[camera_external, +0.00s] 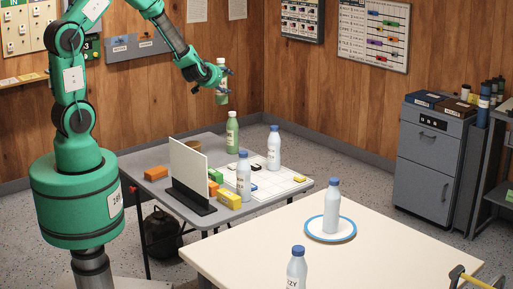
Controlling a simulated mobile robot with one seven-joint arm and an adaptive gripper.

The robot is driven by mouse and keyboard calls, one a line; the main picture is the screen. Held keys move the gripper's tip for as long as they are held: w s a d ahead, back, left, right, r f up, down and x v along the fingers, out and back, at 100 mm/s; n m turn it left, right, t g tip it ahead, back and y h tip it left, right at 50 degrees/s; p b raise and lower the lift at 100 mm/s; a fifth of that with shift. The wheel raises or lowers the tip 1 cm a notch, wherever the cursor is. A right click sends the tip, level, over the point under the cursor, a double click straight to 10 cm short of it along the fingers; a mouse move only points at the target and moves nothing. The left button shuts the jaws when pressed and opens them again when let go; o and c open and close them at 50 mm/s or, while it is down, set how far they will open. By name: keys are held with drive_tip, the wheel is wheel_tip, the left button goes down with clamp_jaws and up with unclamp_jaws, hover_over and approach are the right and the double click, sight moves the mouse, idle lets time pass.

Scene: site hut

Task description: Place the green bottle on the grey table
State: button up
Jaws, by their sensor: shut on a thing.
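My gripper (226,74) is shut on a green bottle (222,96) with a pale cap. It holds the bottle upright in the air, above the far side of the grey table (150,196). A second green bottle (232,134) stands upright on the far part of that table, just below the held one in the picture. The gripper's fingers partly hide the middle of the held bottle.
Two bottles with blue caps (273,150) (243,178) stand on the grey table around a white sheet (275,183). An upright white panel (188,170), orange blocks (156,173) and a yellow box (229,200) crowd its left and front. A cream table (400,250) stands in front.

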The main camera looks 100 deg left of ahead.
drive_tip(key=s+a+g, duration=0.1)
drive_tip(key=s+a, duration=0.3)
wheel_tip(320, 180, down, 18)
drive_tip(key=shift+w+d+n, duration=0.25)
drive_tip(key=shift+d+n, duration=0.05)
wheel_tip(320, 180, down, 6)
drive_tip(key=b, duration=0.1)
drive_tip(key=shift+f, duration=0.15)
idle(0.4)
drive_tip(key=shift+f+b, duration=0.35)
drive_tip(key=shift+f, duration=1.5)
drive_tip(key=shift+f, duration=0.2)
